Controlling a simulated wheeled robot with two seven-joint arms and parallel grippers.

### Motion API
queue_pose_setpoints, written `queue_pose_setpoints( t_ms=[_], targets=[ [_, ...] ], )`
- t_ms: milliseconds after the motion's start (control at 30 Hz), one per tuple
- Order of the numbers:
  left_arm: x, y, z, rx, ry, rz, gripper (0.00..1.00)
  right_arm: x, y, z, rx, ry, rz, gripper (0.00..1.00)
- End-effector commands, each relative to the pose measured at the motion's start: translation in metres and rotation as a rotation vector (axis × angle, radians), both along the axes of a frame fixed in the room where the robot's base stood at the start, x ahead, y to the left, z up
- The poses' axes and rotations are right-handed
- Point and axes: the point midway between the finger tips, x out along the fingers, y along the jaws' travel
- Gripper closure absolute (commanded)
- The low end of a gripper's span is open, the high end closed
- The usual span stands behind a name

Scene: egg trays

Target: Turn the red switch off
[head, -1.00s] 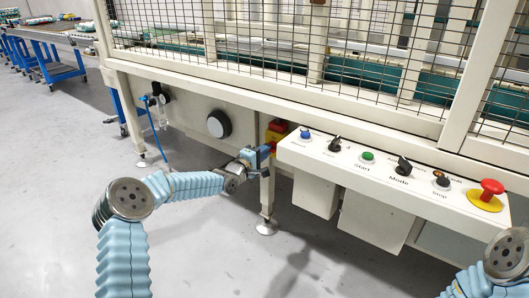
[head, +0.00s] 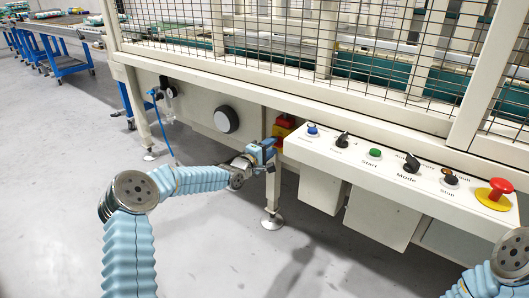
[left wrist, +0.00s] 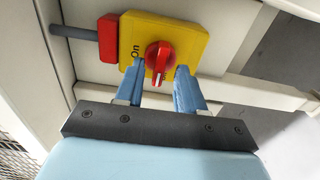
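The red switch (left wrist: 158,58) is a rotary knob on a yellow plate (left wrist: 190,40) marked "On", with a red block on its left. In the head view the switch's red and yellow box (head: 283,127) is partly hidden behind my left gripper (head: 266,150). In the left wrist view my left gripper (left wrist: 160,74) is open. Its two blue fingers point at the plate, one on each side of the knob, with gaps visible between fingers and knob. I cannot tell how deep the fingertips reach. My right gripper is out of view.
A control panel (head: 400,175) with several buttons, knobs and a red emergency stop (head: 500,186) juts out to the right of the switch. A machine leg (head: 272,200) stands just below my gripper. The grey floor (head: 215,250) in front is clear.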

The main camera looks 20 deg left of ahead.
Motion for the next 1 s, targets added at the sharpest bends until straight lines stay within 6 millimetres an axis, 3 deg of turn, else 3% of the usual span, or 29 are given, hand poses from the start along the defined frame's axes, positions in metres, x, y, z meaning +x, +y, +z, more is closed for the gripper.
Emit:
queue_pose_setpoints(
  t_ms=[167,400,600,1000],
  targets=[
    [-0.027,0.011,0.0,0.001,0.002,0.002,0.62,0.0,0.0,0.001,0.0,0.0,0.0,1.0],
    [-0.084,0.032,0.0,0.002,0.002,0.003,0.62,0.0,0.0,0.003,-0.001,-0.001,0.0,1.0],
    [-0.116,0.043,0.0,0.002,0.002,0.002,0.62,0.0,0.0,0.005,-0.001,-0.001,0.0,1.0],
    [-0.127,0.046,0.0,-0.001,0.001,0.0,0.62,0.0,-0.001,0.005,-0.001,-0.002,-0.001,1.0]
  ],
)
